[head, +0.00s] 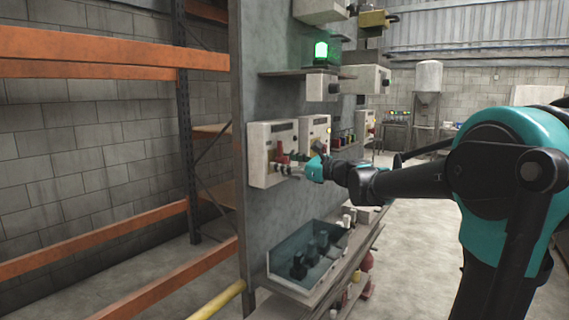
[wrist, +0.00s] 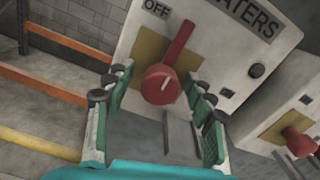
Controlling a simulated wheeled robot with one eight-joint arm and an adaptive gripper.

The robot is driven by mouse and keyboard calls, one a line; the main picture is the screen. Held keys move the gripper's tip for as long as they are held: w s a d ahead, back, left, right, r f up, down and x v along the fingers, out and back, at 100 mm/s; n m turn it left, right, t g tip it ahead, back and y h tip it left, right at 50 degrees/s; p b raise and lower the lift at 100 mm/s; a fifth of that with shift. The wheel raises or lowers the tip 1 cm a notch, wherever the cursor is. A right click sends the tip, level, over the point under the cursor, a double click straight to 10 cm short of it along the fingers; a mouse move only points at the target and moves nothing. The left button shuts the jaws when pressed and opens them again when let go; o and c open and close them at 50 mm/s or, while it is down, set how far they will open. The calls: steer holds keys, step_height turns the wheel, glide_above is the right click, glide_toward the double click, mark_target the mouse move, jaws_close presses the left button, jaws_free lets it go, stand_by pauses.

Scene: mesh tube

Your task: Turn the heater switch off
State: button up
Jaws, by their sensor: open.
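The heater switch (wrist: 167,75) is a red rotary handle on a yellow plate, on a pale box (wrist: 262,38) lettered "OFF" and "...ATERS". In the wrist view its lever points up and slightly right, with the "OFF" lettering to its upper left. My gripper (wrist: 158,95) is open, one green-padded finger on each side of the red knob; I cannot tell whether either touches it. In the head view the heater box (head: 262,155) is on the grey panel, and my gripper (head: 295,166) is at its front, partly covering the switch.
A second pale box with a red switch (wrist: 300,143) stands close on the right. Below, a tray (head: 285,278) holds dark items. A green lamp (head: 321,53) glows on a shelf above. Orange racking (head: 110,50) stands at the left. Open floor (head: 415,215) lies right of the panel.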

steer(key=shift+d, duration=0.1)
steer(key=v, duration=1.1)
steer(key=shift+s+d, duration=0.25)
steer(key=shift+d, duration=0.1)
